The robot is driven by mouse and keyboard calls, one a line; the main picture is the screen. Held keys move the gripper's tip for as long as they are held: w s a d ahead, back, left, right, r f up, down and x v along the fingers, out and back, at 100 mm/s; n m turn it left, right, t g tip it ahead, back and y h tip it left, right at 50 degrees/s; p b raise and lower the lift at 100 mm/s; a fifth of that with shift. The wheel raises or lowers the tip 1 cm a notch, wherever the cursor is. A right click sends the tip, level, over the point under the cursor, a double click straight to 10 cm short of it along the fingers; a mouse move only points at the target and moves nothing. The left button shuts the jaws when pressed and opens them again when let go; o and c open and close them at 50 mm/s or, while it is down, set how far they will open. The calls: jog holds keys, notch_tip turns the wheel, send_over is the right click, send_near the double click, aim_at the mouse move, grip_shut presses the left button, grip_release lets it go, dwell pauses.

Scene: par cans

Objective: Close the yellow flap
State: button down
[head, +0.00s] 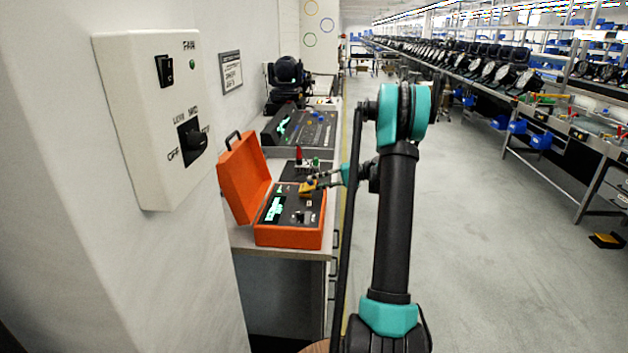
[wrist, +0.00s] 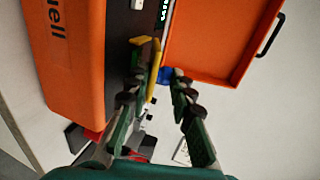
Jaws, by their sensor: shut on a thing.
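The yellow flap (head: 306,187) stands up from the dark panel inside the orange case (head: 288,236), near its back right part. In the wrist view the yellow flap (wrist: 154,72) shows as a narrow strip between my fingers, close against the left one. My gripper (head: 319,182) reaches over the case from the right and is shut on the flap. In the wrist view my gripper (wrist: 162,76) shows both fingers, with a small blue part (wrist: 166,75) near their tips. The exact contact is partly hidden by the fingers.
The case's orange lid (head: 244,179) stands open at the left. A red item (head: 298,155) and a dark console (head: 302,130) are behind the case on the bench. A wall switch box (head: 155,118) is near at the left.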

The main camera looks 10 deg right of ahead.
jog(key=shift+d+f+t+y, duration=0.25)
jog(key=shift+f+y, duration=0.3)
jog(key=shift+y, duration=0.45)
jog(key=c, duration=1.5)
grip_release()
jog(key=shift+a, duration=0.1)
